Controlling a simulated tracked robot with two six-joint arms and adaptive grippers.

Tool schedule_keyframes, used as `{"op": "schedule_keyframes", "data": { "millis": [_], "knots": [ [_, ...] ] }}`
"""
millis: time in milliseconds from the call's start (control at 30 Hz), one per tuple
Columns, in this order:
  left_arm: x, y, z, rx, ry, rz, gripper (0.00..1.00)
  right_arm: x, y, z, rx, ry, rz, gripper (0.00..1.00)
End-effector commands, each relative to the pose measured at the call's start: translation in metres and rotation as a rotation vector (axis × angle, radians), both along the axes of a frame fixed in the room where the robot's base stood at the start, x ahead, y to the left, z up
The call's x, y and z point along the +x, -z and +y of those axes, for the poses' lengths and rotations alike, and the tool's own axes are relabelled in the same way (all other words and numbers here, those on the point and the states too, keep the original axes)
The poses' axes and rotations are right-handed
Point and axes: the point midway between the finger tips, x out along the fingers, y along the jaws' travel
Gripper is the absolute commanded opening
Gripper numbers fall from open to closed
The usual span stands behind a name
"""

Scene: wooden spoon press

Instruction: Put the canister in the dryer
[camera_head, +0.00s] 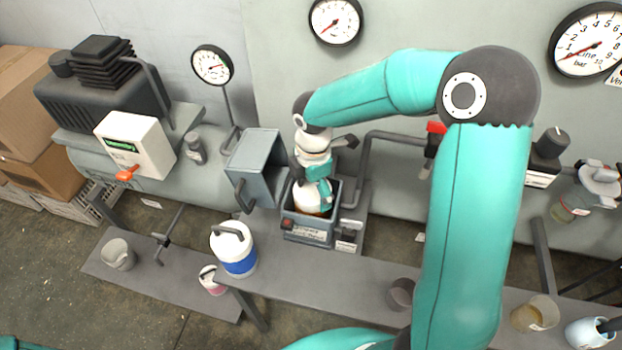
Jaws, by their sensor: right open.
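The dryer (307,232) is a grey open-topped box on the bench, with a label on its front. Its lid (258,160) stands open at the left. A white rounded thing with a brownish lower part, apparently the canister (308,197), is inside the box, its lower end hidden by the front wall. My right gripper (318,188) reaches down into the box from above, around or against the canister's upper part. Its jaws are open, and the fingers are partly hidden. I cannot tell whether they touch the canister. My left gripper is not in view.
A white and blue jug (235,250) stands left of the dryer on the bench (330,275). A pink-filled cup (212,280) and a grey cup (118,254) are further left. A pipe (385,138) runs behind the dryer. Cups (534,314) stand at the right end.

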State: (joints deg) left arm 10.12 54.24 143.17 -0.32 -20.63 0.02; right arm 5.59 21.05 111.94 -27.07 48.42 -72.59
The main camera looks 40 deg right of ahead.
Motion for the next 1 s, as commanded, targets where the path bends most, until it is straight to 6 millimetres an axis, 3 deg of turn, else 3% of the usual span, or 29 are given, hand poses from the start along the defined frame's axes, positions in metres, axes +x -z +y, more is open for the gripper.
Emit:
{"op": "schedule_keyframes", "data": {
  "millis": [167, 600, 800, 1000],
  "knots": [
    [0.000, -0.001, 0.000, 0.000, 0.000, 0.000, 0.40, 0.001, -0.019, 0.000, 0.000, 0.001, -0.004, 1.00],
    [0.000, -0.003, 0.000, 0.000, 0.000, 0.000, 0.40, 0.002, -0.102, 0.001, 0.000, -0.001, -0.005, 1.00],
    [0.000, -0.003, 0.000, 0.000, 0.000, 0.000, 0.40, 0.001, -0.119, 0.001, 0.000, -0.002, -0.002, 1.00],
    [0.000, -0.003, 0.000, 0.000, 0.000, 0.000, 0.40, 0.001, -0.121, 0.001, 0.000, -0.002, 0.000, 1.00]
  ]
}}
